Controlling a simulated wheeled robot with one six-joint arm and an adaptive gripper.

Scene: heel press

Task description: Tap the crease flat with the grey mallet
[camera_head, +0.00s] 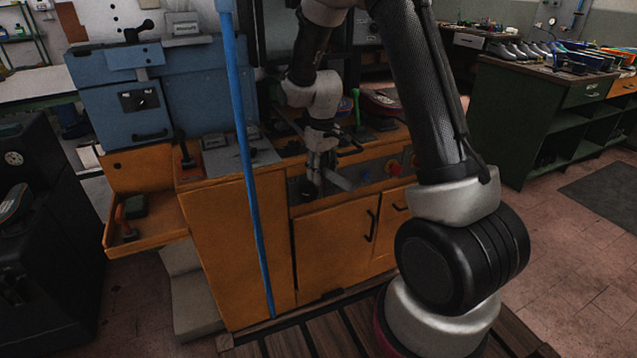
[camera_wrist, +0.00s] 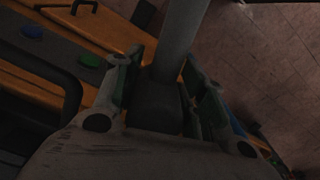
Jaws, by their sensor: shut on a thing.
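My gripper (camera_head: 320,165) hangs low in front of the orange cabinet's control panel in the head view. It is shut on a grey mallet, whose grey cylindrical part (camera_head: 342,181) sticks out to the right and down. In the wrist view my gripper (camera_wrist: 160,88) has a finger on each side of a dark block, and a grey round shaft (camera_wrist: 178,40) of the mallet runs up and away between them. The rest of the mallet is hard to make out. I cannot pick out the crease; a dark shoe with a reddish inside (camera_head: 381,100) sits on the bench behind my gripper.
A blue pole (camera_head: 245,150) stands left of my gripper. The orange cabinet (camera_head: 235,250) carries a blue-grey machine (camera_head: 190,75). An open orange drawer (camera_head: 150,235) sticks out at left. A red button (camera_head: 393,168) is on the panel. A green workbench (camera_head: 510,120) stands at right, with floor before it.

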